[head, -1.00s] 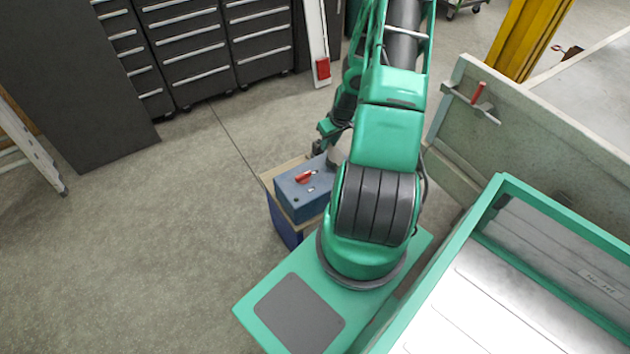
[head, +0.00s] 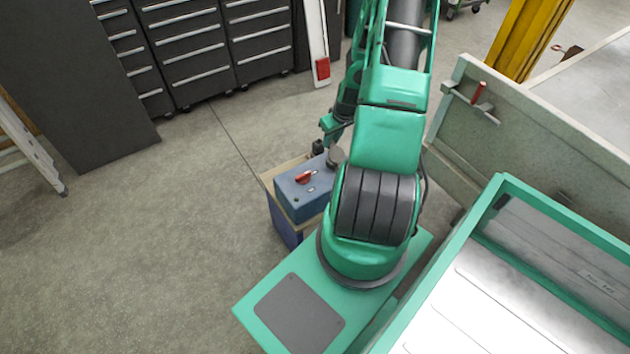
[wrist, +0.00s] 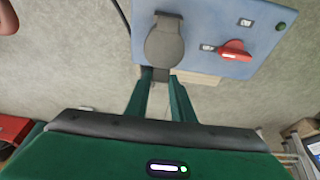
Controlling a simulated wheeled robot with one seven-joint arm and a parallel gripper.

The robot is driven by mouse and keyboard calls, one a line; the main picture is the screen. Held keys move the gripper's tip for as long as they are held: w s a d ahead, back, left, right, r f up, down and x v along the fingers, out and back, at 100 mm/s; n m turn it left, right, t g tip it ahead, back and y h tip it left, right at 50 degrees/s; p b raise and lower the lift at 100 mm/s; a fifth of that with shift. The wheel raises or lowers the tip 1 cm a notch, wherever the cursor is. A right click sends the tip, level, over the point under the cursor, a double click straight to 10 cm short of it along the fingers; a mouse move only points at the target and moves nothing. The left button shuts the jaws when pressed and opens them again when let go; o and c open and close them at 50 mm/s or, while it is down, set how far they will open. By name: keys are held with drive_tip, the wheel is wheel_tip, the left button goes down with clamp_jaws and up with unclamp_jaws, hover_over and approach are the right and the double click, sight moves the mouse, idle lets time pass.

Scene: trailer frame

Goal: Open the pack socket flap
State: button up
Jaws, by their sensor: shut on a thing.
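The pack is a blue box (head: 299,203) on a small stand beside my base; it also shows at the top of the wrist view (wrist: 215,22). Its socket flap (wrist: 164,42) is a round grey cover with a hinge at the top and a small tab at the bottom. My gripper (wrist: 160,77) has its two green fingers on either side of that tab, shut on it. In the head view the flap (head: 336,157) is a grey disc at the box's far end, with my gripper (head: 319,149) just beyond it. The socket behind the flap is hidden.
A red rotary switch (head: 305,177) sits on the box top, near a green button (wrist: 281,27). The wooden-topped stand (head: 268,178) carries the box. A green-framed trailer bed (head: 505,178) is at right.

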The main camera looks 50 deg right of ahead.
drive_tip(key=shift+s+a+r, duration=0.15)
drive_tip(key=shift+s+r, duration=0.35)
drive_tip(key=shift+s+a+r, duration=0.15)
drive_tip(key=shift+s+r, duration=0.3)
drive_tip(key=shift+r, duration=0.05)
drive_tip(key=shift+s+a+r, duration=0.15)
drive_tip(key=shift+s+r, duration=0.2)
drive_tip(key=shift+s, duration=0.25)
drive_tip(key=shift+s+a+r, duration=0.15)
drive_tip(key=shift+s+r, duration=0.15)
drive_tip(key=shift+s, duration=0.25)
drive_tip(key=shift+s, duration=0.15)
drive_tip(key=shift+s+a+r, duration=0.15)
drive_tip(key=shift+s+a, duration=0.05)
drive_tip(key=shift+s, duration=0.4)
drive_tip(key=shift+s+a+r, duration=0.1)
drive_tip(key=shift+s+a, duration=0.05)
drive_tip(key=shift+s, duration=0.45)
